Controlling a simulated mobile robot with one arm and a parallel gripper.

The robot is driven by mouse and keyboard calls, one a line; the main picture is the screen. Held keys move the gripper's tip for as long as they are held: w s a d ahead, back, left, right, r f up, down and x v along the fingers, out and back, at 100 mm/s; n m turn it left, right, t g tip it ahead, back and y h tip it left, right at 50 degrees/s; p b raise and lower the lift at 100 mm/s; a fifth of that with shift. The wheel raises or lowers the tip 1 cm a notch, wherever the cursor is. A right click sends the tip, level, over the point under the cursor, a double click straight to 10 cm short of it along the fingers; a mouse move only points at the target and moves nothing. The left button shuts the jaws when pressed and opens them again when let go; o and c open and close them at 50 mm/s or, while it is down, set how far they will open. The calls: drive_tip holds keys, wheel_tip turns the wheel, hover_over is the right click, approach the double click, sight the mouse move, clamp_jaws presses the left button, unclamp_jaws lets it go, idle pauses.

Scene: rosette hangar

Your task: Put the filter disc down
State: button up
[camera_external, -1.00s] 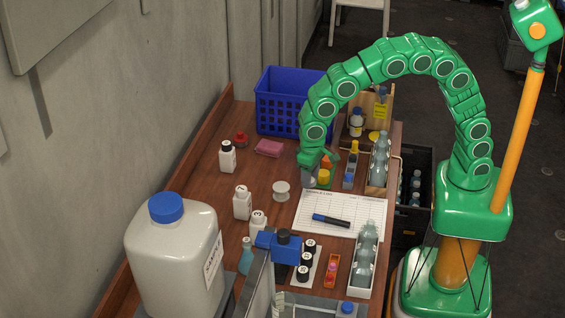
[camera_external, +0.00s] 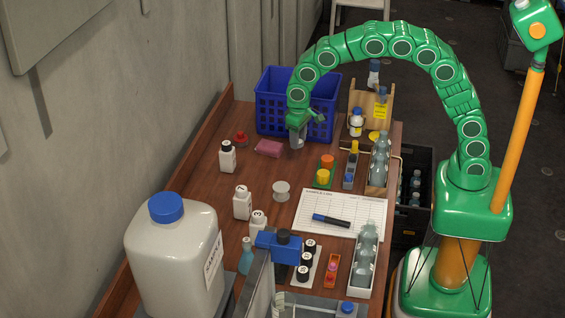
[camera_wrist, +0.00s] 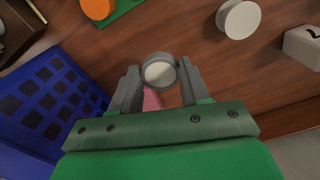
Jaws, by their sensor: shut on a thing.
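The filter disc (camera_wrist: 160,72) is a small round piece with a grey rim and a pale face. In the wrist view it sits between the tips of my gripper (camera_wrist: 160,80), which is shut on it. In the external view my gripper (camera_external: 298,138) hangs pointing down in front of the blue crate, to the right of the pink block. It appears to be above the table (camera_external: 225,195). The disc is too small to make out clearly in that view.
The blue crate (camera_external: 268,100) stands close behind my gripper. A pink block (camera_external: 269,148) lies beside it, and a white spool-like piece (camera_external: 281,190) stands nearer. A green holder (camera_external: 324,178) with orange and yellow caps is to the right. Bare wood lies between them.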

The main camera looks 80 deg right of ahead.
drive_tip(key=w+a+f, duration=0.1)
drive_tip(key=w+f, duration=0.2)
drive_tip(key=w, duration=0.4)
hover_over(262, 171)
drive_tip(key=shift+f, duration=4.7)
drive_tip(key=shift+f, duration=0.15)
drive_tip(key=o, duration=1)
